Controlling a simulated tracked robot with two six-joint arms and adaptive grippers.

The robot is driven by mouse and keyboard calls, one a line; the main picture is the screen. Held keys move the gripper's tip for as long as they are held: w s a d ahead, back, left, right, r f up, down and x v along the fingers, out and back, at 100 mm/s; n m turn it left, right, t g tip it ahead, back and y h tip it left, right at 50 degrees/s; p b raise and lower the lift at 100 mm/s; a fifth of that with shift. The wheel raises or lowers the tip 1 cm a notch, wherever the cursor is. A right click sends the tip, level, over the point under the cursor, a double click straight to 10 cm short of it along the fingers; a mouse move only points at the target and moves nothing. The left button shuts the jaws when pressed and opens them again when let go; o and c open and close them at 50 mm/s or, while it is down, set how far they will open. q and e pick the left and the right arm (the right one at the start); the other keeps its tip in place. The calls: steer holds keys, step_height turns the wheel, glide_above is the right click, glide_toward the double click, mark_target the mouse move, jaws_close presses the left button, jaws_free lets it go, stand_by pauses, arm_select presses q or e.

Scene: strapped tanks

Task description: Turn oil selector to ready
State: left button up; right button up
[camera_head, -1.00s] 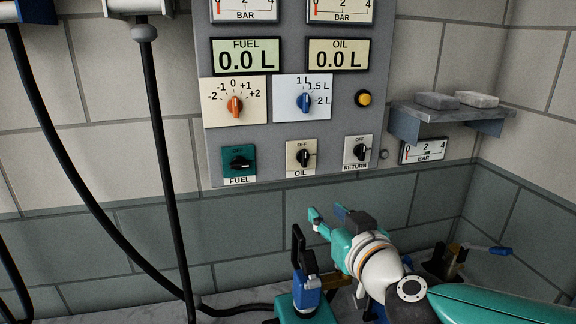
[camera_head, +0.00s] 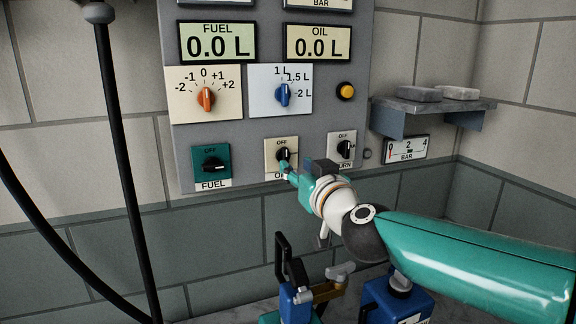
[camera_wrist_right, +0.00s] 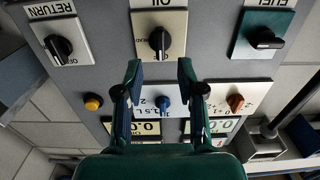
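The oil selector (camera_head: 283,154) is a black knob on a cream plate marked OFF and OIL, low on the grey panel. In the right wrist view, which is upside down, the knob (camera_wrist_right: 160,39) stands upright in the picture, with a partly readable READ label at its left. My right gripper (camera_head: 286,166) is just in front of the knob and hides the plate's lower part. In the wrist view its two fingers (camera_wrist_right: 160,72) are apart and empty, with the knob beyond their tips. Contact with the knob does not show. My left gripper is not in view.
A green FUEL selector (camera_head: 210,163) is left of the oil plate, and a RETURN selector (camera_head: 344,149) is close on the right, partly behind my gripper. A grey shelf (camera_head: 420,107) juts out at the right. Blue and brass fittings (camera_head: 297,300) stand below. Black hoses hang at the left.

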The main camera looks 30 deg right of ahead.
mark_target(287, 157)
steer(key=x, duration=0.5)
steer(key=shift+w+d, duration=0.1)
steer(key=shift+w, duration=0.3)
steer(key=shift+c, duration=0.3)
jaws_close()
